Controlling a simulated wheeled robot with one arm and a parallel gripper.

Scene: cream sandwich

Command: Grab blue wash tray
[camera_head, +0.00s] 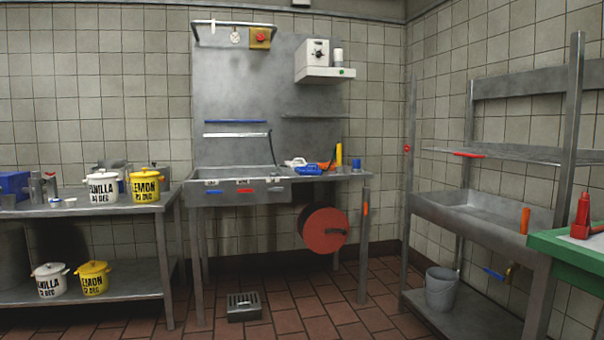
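A small blue tray-like item (308,170) lies on the right part of the steel sink counter (345,174) against the back wall. A white item (295,162) and an orange item (326,166) sit close around it; I cannot tell whether they touch. A blue box (13,185) stands at the far left on the steel table; I cannot tell which blue thing is the wash tray. My gripper is not in view.
White and yellow pots (145,187) stand on the left table (110,208). A red hose reel (325,230) hangs under the sink counter. A trough sink (480,217) and a green-topped table (565,247) are at the right. A floor drain (244,307) lies on the open tiled floor.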

